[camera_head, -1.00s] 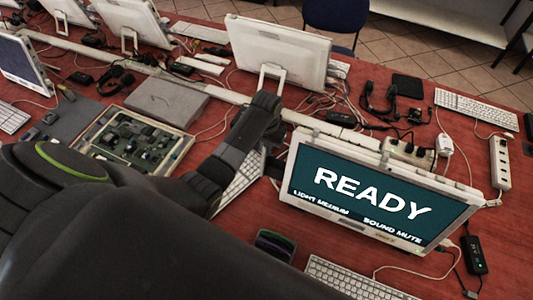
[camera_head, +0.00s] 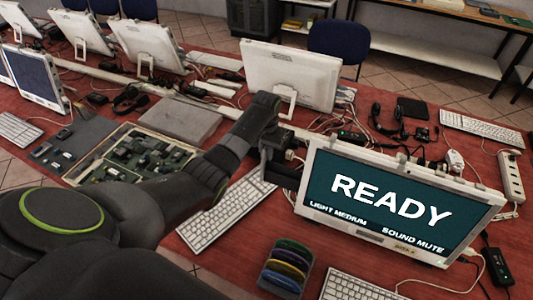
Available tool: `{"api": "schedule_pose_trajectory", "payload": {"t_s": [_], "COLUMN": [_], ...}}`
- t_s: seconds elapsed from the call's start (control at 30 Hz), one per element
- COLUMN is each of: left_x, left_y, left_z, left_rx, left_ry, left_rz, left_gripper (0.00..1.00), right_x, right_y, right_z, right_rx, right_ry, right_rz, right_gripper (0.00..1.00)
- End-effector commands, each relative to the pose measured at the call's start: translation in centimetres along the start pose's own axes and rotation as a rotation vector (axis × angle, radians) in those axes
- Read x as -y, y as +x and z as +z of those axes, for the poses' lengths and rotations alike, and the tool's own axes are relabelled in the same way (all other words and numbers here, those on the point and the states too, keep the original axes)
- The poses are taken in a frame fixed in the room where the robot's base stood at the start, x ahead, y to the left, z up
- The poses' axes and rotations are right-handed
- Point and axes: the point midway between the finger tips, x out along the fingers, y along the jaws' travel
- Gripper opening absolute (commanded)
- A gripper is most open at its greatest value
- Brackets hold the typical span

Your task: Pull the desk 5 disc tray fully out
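A white all-in-one computer (camera_head: 400,205) stands at the front right with "READY", "LIGHT MEDIUM" and "SOUND MUTE" on its teal screen. My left arm comes in from the left, and my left gripper (camera_head: 286,172) is at the computer's left edge, beside the screen. Its dark fingers are small and partly merge with the dark background, so I cannot tell whether they are open or touching the computer. I cannot make out a disc tray; the computer's side edge is mostly hidden by the gripper. My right gripper is not in view.
A white keyboard (camera_head: 226,211) lies under my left arm, and another (camera_head: 358,288) is in front of the computer. A holder of coloured discs (camera_head: 286,267) stands between them. An open case of circuit boards (camera_head: 130,158) lies at left. Cables and a power strip (camera_head: 511,176) clutter the back.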

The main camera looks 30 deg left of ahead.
Motion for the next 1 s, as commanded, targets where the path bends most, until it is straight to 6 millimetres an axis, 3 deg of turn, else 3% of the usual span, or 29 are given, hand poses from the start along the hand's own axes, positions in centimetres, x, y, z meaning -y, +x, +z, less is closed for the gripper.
{"api": "schedule_pose_trajectory", "payload": {"t_s": [0.03,0.13,0.43,0.57,0.77,0.93,1.0], "left_x": [0.0,-0.1,-0.1,0.0,0.0,0.0,0.0], "left_y": [0.1,0.1,-0.1,-1.1,-4.9,-9.1,-11.3], "left_z": [0.1,0.0,-0.1,-0.2,-0.3,-0.1,-0.1], "left_rx": [0.001,-0.001,-0.005,-0.008,-0.012,-0.01,-0.009], "left_ry": [0.0,0.0,0.0,0.0,0.001,0.001,0.0], "left_rz": [0.001,0.001,0.001,0.0,0.0,-0.001,-0.001], "left_gripper": [0.2,0.33,0.33,0.33,0.33,0.33,0.33], "right_x": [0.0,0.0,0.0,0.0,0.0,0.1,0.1], "right_y": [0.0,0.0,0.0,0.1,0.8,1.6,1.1], "right_z": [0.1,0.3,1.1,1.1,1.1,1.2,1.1], "right_rx": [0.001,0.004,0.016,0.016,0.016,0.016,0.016], "right_ry": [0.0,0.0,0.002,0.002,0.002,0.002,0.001], "right_rz": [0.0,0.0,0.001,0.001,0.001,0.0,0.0], "right_gripper": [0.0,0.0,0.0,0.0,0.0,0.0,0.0]}}
